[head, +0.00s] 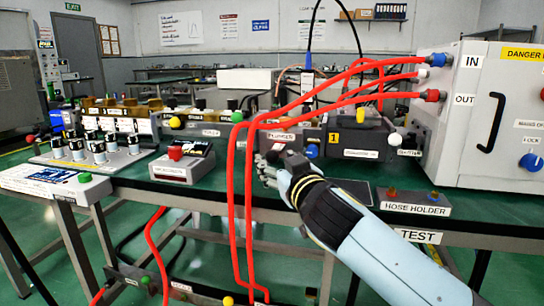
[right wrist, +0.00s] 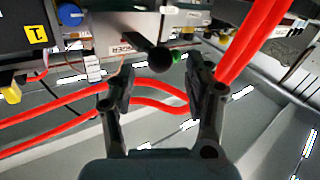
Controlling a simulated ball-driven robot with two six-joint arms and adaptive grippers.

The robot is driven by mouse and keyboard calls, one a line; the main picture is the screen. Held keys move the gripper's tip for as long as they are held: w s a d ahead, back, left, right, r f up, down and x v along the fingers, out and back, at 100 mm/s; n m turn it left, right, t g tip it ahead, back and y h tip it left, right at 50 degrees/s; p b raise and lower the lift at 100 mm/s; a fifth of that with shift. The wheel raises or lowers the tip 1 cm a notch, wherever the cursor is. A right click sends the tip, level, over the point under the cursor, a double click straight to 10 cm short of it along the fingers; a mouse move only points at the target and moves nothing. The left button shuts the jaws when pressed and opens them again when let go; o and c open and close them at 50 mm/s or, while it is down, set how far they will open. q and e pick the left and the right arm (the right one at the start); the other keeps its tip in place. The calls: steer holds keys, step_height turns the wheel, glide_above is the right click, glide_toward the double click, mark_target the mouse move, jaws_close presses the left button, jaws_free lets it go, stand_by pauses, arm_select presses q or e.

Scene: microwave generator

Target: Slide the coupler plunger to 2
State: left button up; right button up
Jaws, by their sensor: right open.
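The coupler plunger shows in the right wrist view as a black ball knob (right wrist: 160,60) on a dark stem, beside an upside-down white PLUNGER label (right wrist: 126,48). The label also shows in the head view (head: 280,136). My right gripper (head: 268,170) reaches the front of the coupler there and largely hides the knob. In the right wrist view my right gripper (right wrist: 158,85) is open, one finger on each side. The knob lies between the fingertips or just beyond them; contact cannot be told. No mark reading 2 is legible. My left gripper is not in view.
Red hoses (head: 240,190) run from the white generator cabinet (head: 490,120) and hang close left of my right gripper. A hose holder (head: 412,203) stands at the table's front right. A box with a red button (head: 176,153) stands to the left. A yellow 1 label (head: 333,137) is right of the plunger.

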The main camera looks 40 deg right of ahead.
mark_target(276, 159)
steer(key=x, duration=0.4)
steer(key=shift+d, duration=0.1)
jaws_close()
steer(key=shift+w+d, duration=0.3)
steer(key=shift+d, duration=0.05)
jaws_free()
steer(key=shift+w+a, duration=0.15)
steer(key=v, duration=1.2)
